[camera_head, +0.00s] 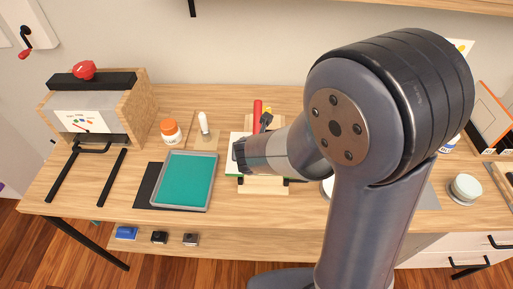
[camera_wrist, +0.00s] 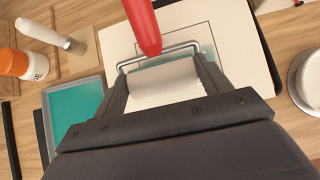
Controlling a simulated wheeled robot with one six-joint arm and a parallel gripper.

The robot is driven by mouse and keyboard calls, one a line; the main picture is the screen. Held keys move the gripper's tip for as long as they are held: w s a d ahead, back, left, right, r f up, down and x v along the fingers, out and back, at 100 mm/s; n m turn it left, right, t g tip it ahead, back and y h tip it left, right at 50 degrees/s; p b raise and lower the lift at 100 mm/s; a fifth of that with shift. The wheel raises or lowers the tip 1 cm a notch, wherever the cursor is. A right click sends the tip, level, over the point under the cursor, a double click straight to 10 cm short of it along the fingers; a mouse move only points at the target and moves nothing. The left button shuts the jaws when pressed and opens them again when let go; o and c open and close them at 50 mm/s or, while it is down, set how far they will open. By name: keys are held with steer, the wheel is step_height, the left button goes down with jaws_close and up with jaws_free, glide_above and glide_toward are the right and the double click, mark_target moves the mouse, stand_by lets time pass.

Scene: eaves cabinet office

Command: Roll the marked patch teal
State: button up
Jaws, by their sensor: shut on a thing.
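My gripper (camera_wrist: 163,72) is shut on the paint roller, its two fingers at either side of the white roller sleeve (camera_wrist: 165,84). The roller has a wire frame and a red handle (camera_wrist: 143,25), which also shows in the head view (camera_head: 257,108). The sleeve is over a white sheet (camera_wrist: 225,30) with a thin rectangular outline; I cannot tell whether it touches. Some pale teal (camera_wrist: 208,50) shows beside the sleeve inside the outline; the rest is hidden. The paint tray (camera_head: 183,181) holds teal and lies left of the sheet, also in the wrist view (camera_wrist: 72,112).
A wooden press-like box (camera_head: 95,105) is at the far left. A white round container (camera_head: 465,187) stands at the right. My arm hides much of the bench's middle.

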mark_target(257, 131)
steer(key=shift+s, duration=0.85)
steer(key=shift+r+p, duration=0.4)
steer(key=shift+r, duration=0.15)
steer(key=shift+w+d+p, duration=0.15)
steer(key=shift+w+p, duration=1.15)
steer(key=shift+w, duration=2.8)
steer(key=shift+f+b, duration=0.5)
steer(key=shift+b, duration=0.05)
steer(key=shift+s, duration=0.15)
